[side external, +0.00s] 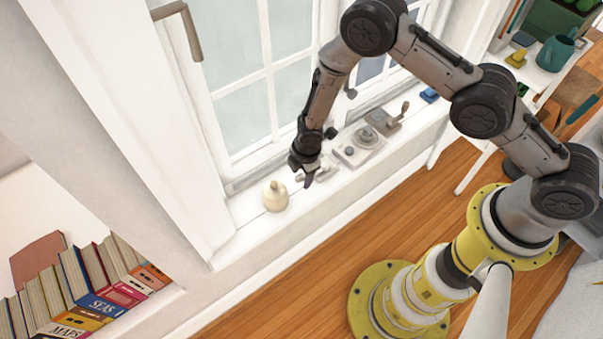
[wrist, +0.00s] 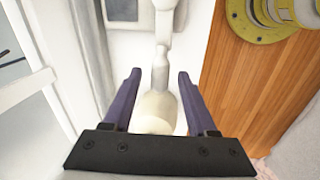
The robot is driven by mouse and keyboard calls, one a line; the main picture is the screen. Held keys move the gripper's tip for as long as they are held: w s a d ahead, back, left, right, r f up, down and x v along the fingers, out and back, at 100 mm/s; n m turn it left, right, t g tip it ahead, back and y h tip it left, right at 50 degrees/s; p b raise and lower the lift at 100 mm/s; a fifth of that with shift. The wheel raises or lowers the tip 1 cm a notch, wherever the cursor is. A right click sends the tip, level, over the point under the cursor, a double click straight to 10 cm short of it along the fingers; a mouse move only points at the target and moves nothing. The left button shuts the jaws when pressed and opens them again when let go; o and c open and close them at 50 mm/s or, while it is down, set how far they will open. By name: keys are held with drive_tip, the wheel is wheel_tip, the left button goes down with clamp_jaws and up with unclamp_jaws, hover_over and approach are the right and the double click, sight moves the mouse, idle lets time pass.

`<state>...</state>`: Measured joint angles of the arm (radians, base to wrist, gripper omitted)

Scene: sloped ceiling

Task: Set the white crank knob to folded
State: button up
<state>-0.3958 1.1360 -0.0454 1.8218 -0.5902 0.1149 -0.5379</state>
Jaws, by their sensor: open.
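A white crank shows in the wrist view, with its arm at the top and its pale knob (wrist: 160,62) pointing down the picture toward my fingers. In the side external view the crank (side external: 325,166) is on the window sill, partly hidden by my gripper (side external: 306,180). My gripper is open and points down just above the sill. In the wrist view its two purple fingertips (wrist: 159,76) stand on either side of the knob's lower end, with gaps on both sides. I cannot tell the height between fingers and knob.
A grey plate with a round dial (side external: 362,143), a grey crank device (side external: 387,121) and a blue block (side external: 429,95) lie to the right. The window (side external: 255,105) rises behind.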

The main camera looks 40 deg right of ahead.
clamp_jaws()
drive_tip(key=shift+s+a+f+h, duration=0.15)
drive_tip(key=shift+a+h, duration=0.1)
drive_tip(key=shift+h, duration=0.25)
drive_tip(key=shift+a+f+h, duration=0.1)
drive_tip(key=shift+f+h, duration=0.25)
drive_tip(key=shift+h, duration=0.75)
unclamp_jaws()
